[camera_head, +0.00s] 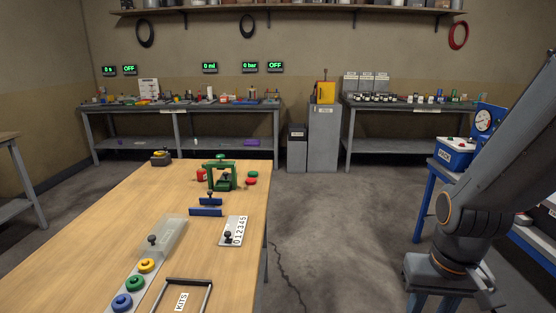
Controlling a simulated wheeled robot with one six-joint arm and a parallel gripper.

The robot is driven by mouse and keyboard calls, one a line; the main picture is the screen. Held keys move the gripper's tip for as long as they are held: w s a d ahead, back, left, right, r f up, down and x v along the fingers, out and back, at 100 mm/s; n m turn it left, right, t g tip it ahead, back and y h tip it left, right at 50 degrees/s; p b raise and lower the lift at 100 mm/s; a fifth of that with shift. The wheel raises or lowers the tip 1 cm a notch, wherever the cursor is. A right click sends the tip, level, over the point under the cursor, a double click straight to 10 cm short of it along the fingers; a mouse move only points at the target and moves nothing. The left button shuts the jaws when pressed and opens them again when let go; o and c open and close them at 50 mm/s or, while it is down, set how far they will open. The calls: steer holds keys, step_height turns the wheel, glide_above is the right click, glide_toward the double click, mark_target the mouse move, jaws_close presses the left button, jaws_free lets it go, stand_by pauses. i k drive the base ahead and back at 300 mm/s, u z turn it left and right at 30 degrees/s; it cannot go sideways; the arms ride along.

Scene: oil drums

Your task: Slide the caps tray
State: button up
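A long, narrow grey tray (113,308) lies on the left part of the wooden table, running away from me; I take it to be the caps tray. On its near part sit a blue round cap (122,303), a green one (135,283) and a yellow one (147,265). A translucent cover (170,238) with a black knob (152,240) lies over its far part. The tray's near end is cut off by the picture's lower edge. My gripper is not in view; only my grey arm shows at the right, apart from the table.
The wooden table (92,253) also bears a KITS frame (181,301), a numbered plate (235,230), a blue slider piece (207,211) and a green press (221,177). Free floor (330,230) lies right of it. Workbenches (180,107) line the back wall.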

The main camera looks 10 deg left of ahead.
mark_target(225, 184)
steer(key=z, duration=0.15)
steer(key=i, duration=1.8)
steer(key=u, duration=0.8)
steer(key=i, duration=1.15)
steer(key=u, duration=1.3)
steer(key=i, duration=0.45)
steer(key=u, duration=0.2)
